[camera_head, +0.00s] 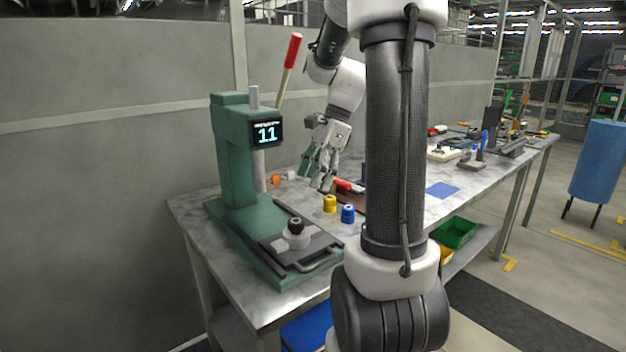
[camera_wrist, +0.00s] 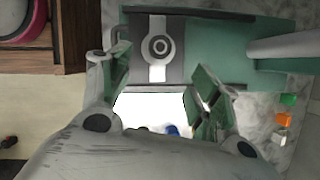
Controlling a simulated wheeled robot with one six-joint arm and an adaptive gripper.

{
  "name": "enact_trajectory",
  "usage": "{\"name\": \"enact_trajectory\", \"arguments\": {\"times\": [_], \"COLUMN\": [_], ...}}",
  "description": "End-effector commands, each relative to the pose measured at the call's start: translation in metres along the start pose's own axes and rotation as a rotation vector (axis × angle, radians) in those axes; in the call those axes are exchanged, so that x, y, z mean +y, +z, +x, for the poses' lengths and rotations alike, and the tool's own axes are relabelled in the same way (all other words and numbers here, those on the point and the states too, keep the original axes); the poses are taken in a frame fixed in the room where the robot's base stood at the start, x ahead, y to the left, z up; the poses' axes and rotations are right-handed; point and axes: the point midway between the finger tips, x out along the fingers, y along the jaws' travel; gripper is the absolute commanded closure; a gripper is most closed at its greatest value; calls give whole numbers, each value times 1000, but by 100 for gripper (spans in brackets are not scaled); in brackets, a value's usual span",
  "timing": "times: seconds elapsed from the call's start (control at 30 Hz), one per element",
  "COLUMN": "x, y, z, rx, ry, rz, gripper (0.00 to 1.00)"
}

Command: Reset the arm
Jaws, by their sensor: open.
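My arm reaches over the workbench (camera_head: 185,215). My gripper (camera_head: 322,178) hangs near the middle of the bench, behind the yellow and blue pieces and to the right of the green press (camera_head: 232,150). In the wrist view my gripper (camera_wrist: 163,80) has its two fingers spread apart, with nothing visible between them. The press base with its round-topped fixture (camera_wrist: 160,46) shows beyond the fingers. My own arm hides part of the bench in the head view.
A yellow piece (camera_head: 330,204) and a blue piece (camera_head: 348,214) stand on the bench near my gripper. A red-handled lever (camera_head: 290,60) rises from the press, whose display reads 11. A blue mat (camera_head: 442,190) lies farther right.

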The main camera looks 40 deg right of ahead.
Motion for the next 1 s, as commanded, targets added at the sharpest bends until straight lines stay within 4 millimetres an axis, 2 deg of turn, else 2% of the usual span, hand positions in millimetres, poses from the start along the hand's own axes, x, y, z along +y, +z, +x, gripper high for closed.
{"name": "enact_trajectory", "arguments": {"times": [0.33,0.47,0.57,0.73,1.0], "x": [0,-1,-1,28,94], "y": [0,-1,-7,-25,-6], "z": [0,0,2,12,3], "rx": [0,3,27,105,288], "ry": [0,-4,-6,44,114], "rz": [-3,-77,-218,-558,-1219], "gripper": [38,38,38,38,38]}}
